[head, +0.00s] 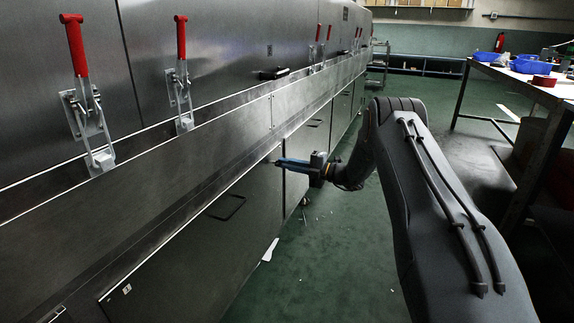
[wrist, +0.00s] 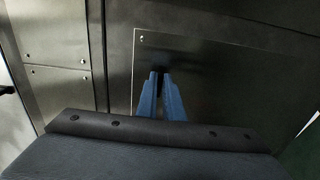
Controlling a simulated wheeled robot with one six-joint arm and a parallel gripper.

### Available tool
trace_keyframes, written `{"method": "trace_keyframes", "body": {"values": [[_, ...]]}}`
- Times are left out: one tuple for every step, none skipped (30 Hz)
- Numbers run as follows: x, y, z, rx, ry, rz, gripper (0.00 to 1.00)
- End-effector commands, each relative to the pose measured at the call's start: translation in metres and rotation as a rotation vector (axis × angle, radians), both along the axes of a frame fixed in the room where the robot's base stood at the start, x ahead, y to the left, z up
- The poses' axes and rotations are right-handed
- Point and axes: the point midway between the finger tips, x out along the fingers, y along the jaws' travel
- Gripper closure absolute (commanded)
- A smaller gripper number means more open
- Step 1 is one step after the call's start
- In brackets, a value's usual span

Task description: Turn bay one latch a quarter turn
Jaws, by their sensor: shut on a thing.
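My gripper (head: 277,162) reaches left to the lower door panel (head: 190,245) of the steel dryer, near that door's upper far corner. Its two blue fingers also show in the wrist view (wrist: 159,78), close together with their tips at the panel. They are shut on a small dark piece (wrist: 158,73) between the tips, which looks to be the latch. The fingers hide most of it, so I cannot tell which way it is turned.
Red-handled clamps (head: 75,45) stand upright along the dryer's upper side. Dark pull handles (head: 227,207) sit on the lower doors. A table (head: 520,78) with blue bowls (head: 528,65) stands at the right. White scraps (head: 270,249) lie on the green floor (head: 315,275), which is otherwise open below my arm.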

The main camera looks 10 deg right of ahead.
Motion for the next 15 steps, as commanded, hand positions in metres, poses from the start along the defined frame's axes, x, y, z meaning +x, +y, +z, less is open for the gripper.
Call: {"method": "trace_keyframes", "body": {"values": [[0.0003,-0.0005,-0.0001,0.001,0.002,-0.002,1.0],[0.0003,-0.0005,-0.0001,0.002,0.002,-0.002,1.0],[0.0003,-0.0005,-0.0001,0.002,0.002,-0.002,1.0],[0.0003,-0.0005,-0.0001,0.002,0.002,-0.002,1.0],[0.0003,-0.0005,-0.0001,0.002,0.002,-0.002,1.0],[0.0003,-0.0005,-0.0001,0.001,0.002,-0.002,1.0],[0.0002,-0.0005,-0.0001,0.001,0.002,-0.002,1.0],[0.0002,-0.0005,-0.0001,0.001,0.002,-0.002,1.0],[0.0002,-0.0005,-0.0001,0.001,0.002,-0.002,1.0],[0.0002,-0.0005,-0.0002,0.001,0.002,-0.002,0.91],[0.0002,-0.0005,-0.0002,0.001,0.002,-0.002,0.86],[0.0002,-0.0005,-0.0002,0.001,0.002,-0.002,0.8],[0.0002,-0.0004,-0.0002,0.001,0.002,-0.001,0.74],[0.0002,-0.0004,-0.0002,0.001,0.002,-0.001,0.74],[0.0001,-0.0003,-0.0002,0.001,0.002,-0.001,0.74]]}}
